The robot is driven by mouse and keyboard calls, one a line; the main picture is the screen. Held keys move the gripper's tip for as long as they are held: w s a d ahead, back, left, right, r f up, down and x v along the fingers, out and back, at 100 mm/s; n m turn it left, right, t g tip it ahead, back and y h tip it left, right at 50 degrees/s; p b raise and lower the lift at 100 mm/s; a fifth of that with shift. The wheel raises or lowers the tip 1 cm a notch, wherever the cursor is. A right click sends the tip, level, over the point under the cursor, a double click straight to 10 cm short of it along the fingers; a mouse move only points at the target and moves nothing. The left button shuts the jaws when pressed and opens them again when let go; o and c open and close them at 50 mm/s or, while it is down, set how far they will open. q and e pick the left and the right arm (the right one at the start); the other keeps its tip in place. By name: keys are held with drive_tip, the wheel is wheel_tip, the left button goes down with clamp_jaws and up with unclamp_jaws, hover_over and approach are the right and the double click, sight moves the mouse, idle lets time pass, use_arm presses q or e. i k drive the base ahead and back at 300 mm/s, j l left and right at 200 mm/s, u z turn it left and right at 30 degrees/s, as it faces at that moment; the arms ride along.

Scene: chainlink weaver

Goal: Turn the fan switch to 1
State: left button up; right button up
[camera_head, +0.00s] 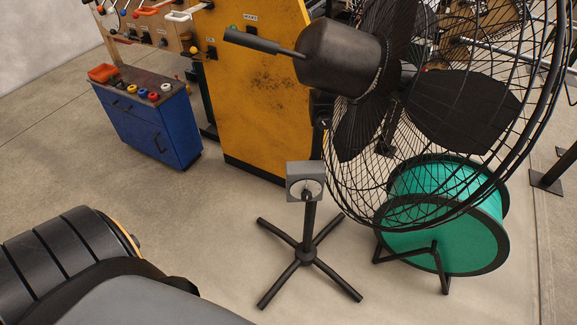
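A large black fan (343,62) with a wire cage stands at the right, its motor housing towards the upper middle. Its grey switch box (294,171) is mounted on the stand pole (309,225), with a round pale dial (312,188) and a dark knob on the front. The setting of the knob is too small to read. The fan stand has a black cross-shaped base on the floor. Neither of my grippers is in view. A black and grey part, likely mine, fills the lower left corner.
A teal spool (447,240) on a black frame stands behind the fan at the right. A yellow machine cabinet (243,110) and a blue cabinet (138,128) with small coloured items stand at the back. The floor left of the fan base is clear.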

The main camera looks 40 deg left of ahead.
sight(305, 196)
drive_tip(key=u, duration=0.95)
